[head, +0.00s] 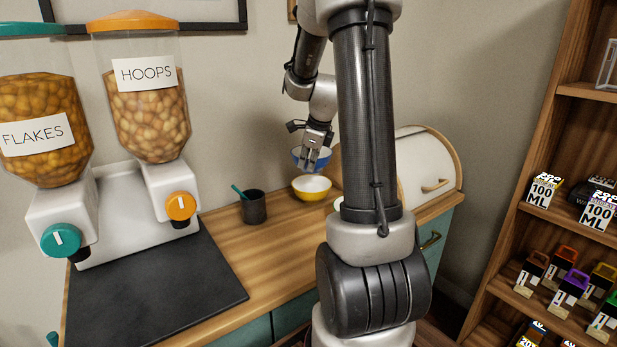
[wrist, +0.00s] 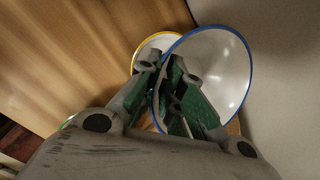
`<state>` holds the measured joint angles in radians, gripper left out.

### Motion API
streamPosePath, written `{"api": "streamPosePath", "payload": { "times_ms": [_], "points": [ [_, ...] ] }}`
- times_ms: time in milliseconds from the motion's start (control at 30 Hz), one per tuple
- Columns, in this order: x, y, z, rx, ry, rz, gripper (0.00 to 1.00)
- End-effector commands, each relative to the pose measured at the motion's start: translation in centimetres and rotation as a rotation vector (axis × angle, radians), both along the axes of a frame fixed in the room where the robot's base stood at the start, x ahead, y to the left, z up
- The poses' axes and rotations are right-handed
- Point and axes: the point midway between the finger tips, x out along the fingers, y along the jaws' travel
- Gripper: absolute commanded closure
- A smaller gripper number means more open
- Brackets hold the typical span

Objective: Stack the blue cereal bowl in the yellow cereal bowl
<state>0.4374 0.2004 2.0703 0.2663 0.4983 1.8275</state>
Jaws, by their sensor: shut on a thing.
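The blue cereal bowl (head: 322,157) hangs in my gripper (head: 314,160), above the counter. In the wrist view the blue bowl (wrist: 226,70) shows its white inside and blue rim, and my gripper (wrist: 178,100) is shut on its near wall. The yellow cereal bowl (head: 311,190) stands upright on the counter, just below the blue bowl in the head view. In the wrist view the yellow bowl (wrist: 150,46) is partly hidden behind the blue bowl and the fingers. The two bowls look apart in the head view.
A dark cup (head: 254,209) with a teal utensil stands left of the bowls on the wooden counter (head: 283,240). A white bread bin (head: 424,165) stands to the right, partly behind my arm. Cereal dispensers (head: 150,115) stand at the left; shelves (head: 540,235) are at the right.

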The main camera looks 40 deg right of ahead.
Motion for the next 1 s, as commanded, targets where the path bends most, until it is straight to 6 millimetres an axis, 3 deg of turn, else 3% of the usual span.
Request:
{"api": "streamPosePath", "payload": {
  "times_ms": [300,1000],
  "points": [
    [0.0,0.0,-3.8,0.000,0.001,0.000,1.00],
    [0.0,0.0,-5.1,-0.001,-0.001,0.001,1.00]
  ]
}}
